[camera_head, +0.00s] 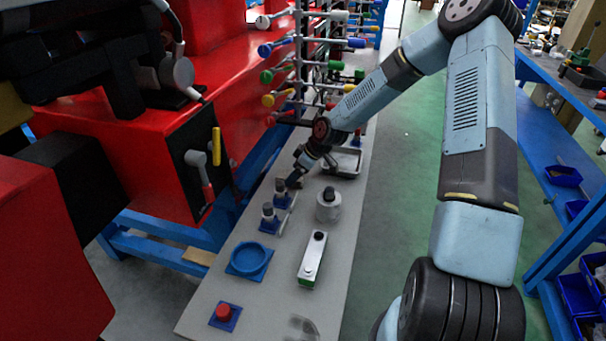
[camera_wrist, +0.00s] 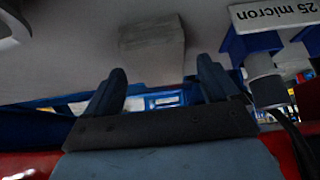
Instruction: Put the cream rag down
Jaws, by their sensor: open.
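My gripper (camera_wrist: 160,72) is open, with its two dark fingers spread apart in the wrist view. A pale grey-cream folded block, apparently the cream rag (camera_wrist: 152,46), lies flat on the grey bench top just beyond and between the fingertips. I cannot tell whether a finger touches it. In the head view my gripper (camera_head: 293,181) is low over the left edge of the grey bench (camera_head: 280,305), behind two small blue-based fittings (camera_head: 269,222). I cannot make out the rag in the head view.
A grey cylinder with a black knob (camera_head: 328,208), a metal tray (camera_head: 345,163), a white-green device (camera_head: 313,260), a blue round dish (camera_head: 249,261) and a red button (camera_head: 223,312) stand on the bench. A "25 micron" label (camera_wrist: 277,14) shows beside the rag. Red machinery (camera_head: 130,140) borders the left.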

